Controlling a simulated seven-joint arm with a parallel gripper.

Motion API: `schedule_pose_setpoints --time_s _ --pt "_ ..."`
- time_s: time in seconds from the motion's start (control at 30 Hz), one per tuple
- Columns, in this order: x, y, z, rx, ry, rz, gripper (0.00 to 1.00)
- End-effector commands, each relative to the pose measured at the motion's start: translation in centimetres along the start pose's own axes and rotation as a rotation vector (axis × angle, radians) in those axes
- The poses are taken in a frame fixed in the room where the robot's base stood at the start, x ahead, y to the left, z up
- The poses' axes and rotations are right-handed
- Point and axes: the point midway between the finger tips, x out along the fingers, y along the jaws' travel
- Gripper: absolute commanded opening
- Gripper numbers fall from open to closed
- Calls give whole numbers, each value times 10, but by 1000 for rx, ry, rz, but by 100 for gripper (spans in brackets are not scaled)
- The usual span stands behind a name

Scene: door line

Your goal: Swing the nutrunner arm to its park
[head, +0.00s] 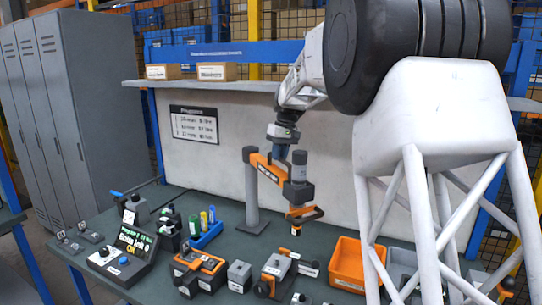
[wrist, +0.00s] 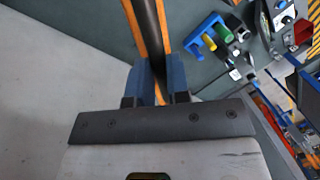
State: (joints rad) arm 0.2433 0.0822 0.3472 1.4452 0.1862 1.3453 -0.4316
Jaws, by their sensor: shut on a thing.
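The nutrunner arm (head: 268,170) is an orange bar on a grey post (head: 251,195) standing at the back of the green bench. Its outer end carries the grey upright nutrunner (head: 299,168) with an orange handle (head: 303,214) below. The tool's tip hangs above the bench top. My gripper (head: 280,155) comes down from above onto the bar, between post and nutrunner. In the wrist view its blue fingers (wrist: 160,76) are shut on the orange-and-black bar (wrist: 148,25), one on each side. I cannot make out a park for the arm.
A display console (head: 128,245) reading "Bolts left 0" and "OK" stands at the left. A blue rack (head: 207,236) with bottles, an orange-and-grey unit (head: 198,270) and an orange bin (head: 346,268) occupy the bench. A pale panel (head: 270,130) rises behind.

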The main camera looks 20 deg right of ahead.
Motion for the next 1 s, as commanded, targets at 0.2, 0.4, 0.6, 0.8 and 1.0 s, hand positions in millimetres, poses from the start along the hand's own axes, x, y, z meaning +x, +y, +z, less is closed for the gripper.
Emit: schedule_pose_setpoints --time_s 0.2,0.4,0.6,0.8,1.0 --pt "-2 6 -1 -23 -3 0 0" --pt "-2 6 -1 -24 -3 0 0" --pt "-2 5 -1 -24 -3 0 32" --pt "-1 5 -1 -23 -4 0 42" --pt "-2 5 -1 -23 -4 0 42"
